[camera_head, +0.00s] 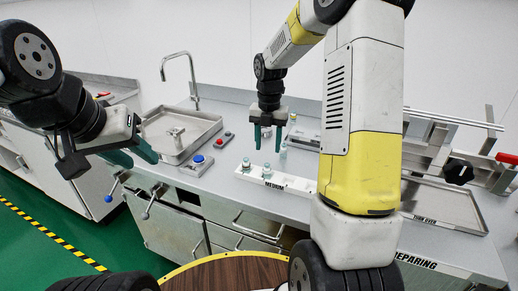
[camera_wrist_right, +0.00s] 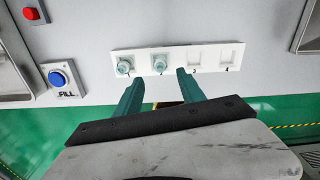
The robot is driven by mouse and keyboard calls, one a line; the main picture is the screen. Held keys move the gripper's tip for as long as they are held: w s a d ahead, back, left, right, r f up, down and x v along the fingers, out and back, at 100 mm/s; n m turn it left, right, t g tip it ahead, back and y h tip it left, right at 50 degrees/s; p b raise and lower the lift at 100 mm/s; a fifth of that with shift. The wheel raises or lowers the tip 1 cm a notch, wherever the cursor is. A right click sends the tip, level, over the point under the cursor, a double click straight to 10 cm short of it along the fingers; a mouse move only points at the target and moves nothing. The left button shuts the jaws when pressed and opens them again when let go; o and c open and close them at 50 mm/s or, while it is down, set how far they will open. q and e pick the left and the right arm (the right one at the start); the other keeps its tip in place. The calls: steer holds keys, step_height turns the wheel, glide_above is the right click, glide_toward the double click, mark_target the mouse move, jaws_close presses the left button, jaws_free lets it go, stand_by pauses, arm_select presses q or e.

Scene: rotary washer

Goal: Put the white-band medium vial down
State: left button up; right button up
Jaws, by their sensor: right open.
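A white rack (camera_head: 285,183) labelled MEDIUM stands on the counter; the same rack (camera_wrist_right: 212,57) shows in the right wrist view. Two small clear vials stand upright in it. One vial (camera_wrist_right: 125,68) is at its left end and the other vial (camera_wrist_right: 160,64) is beside it. They also show in the head view as the left vial (camera_head: 246,165) and the second vial (camera_head: 267,171). I cannot make out a white band on either. My right gripper (camera_wrist_right: 160,80) is open, its fingers apart near the second vial. My left gripper (camera_head: 134,157) is open and empty, away from the rack.
Slots 3 and 4 (camera_wrist_right: 230,55) look empty. A blue FILL button (camera_head: 198,160) and a red button (camera_head: 228,134) lie left of the rack. A metal sink (camera_head: 180,132) is further left. A metal tray (camera_head: 440,203) lies to the right, partly behind my right arm.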

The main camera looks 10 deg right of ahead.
steer(key=s+r+m+t, duration=0.1)
steer(key=s+r+m, duration=0.45)
steer(key=r, duration=0.45)
steer(key=s+a+r+m+t+y, duration=0.1)
steer(key=s+r+m+t, duration=0.1)
steer(key=s+m, duration=0.7)
steer(key=s+a+r+m+t+y, duration=0.1)
steer(key=s+r+m+t, duration=0.2)
steer(key=s+m, duration=0.7)
steer(key=m, duration=0.6)
steer(key=shift+a+r, duration=0.15)
steer(key=shift+r, duration=0.25)
